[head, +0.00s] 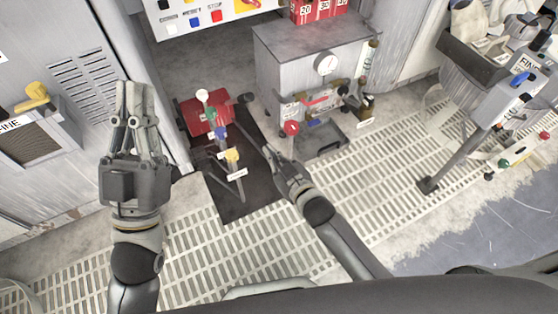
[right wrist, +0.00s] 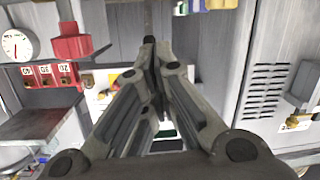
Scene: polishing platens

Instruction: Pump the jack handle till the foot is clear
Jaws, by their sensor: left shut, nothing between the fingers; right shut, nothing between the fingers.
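A red jack-like unit (head: 196,117) stands on the floor left of the grey cabinet. A dark bar (head: 253,137) runs from beside it toward my right gripper; I cannot tell whether it is the jack handle. My right gripper (head: 270,152) is shut and empty, with its fingertips close to the bar's lower end; contact cannot be told. In the right wrist view the shut fingers (right wrist: 150,48) point up the picture. My left gripper (head: 134,88) is shut and empty, left of the red unit and apart from it. I cannot make out the foot clearly.
The grey cabinet (head: 282,55) with a round gauge (head: 327,64) stands behind. Knobbed levers with white tags, one yellow (head: 232,155), rise by a dark mat (head: 240,200). A red-knobbed post (head: 291,128) is near my right gripper. Slotted floor (head: 180,260) lies open in front.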

